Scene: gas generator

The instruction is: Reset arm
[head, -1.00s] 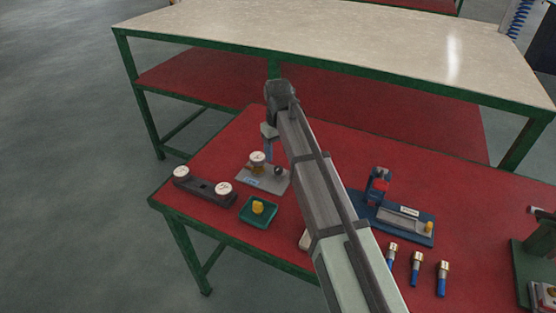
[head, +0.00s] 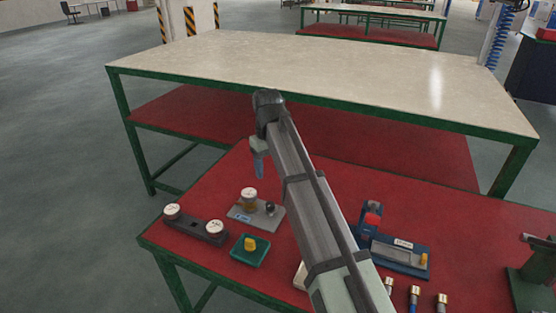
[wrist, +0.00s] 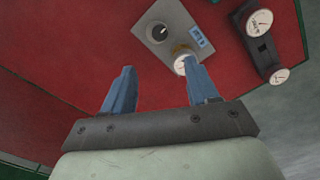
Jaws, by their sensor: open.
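My gripper (wrist: 158,92) is open and empty in the wrist view, with its two blue fingers apart. In the head view my gripper (head: 258,166) hangs above the red table (head: 440,205), behind the small grey plate. The grey plate (head: 240,215) carries a round white-faced gauge (head: 249,196) and a dark knob (head: 270,208). In the wrist view the gauge (wrist: 182,64) shows just beyond the right finger, with the plate (wrist: 160,12) above it. I cannot tell the exact height of my gripper over the table.
A dark block with two gauges (head: 192,226) and a green tray (head: 237,250) with a yellow knob stand at the left front. A blue fixture (head: 400,258), several blue-and-brass fittings (head: 414,295) and a green device (head: 535,285) are at right. A pale-topped bench (head: 330,65) stands behind.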

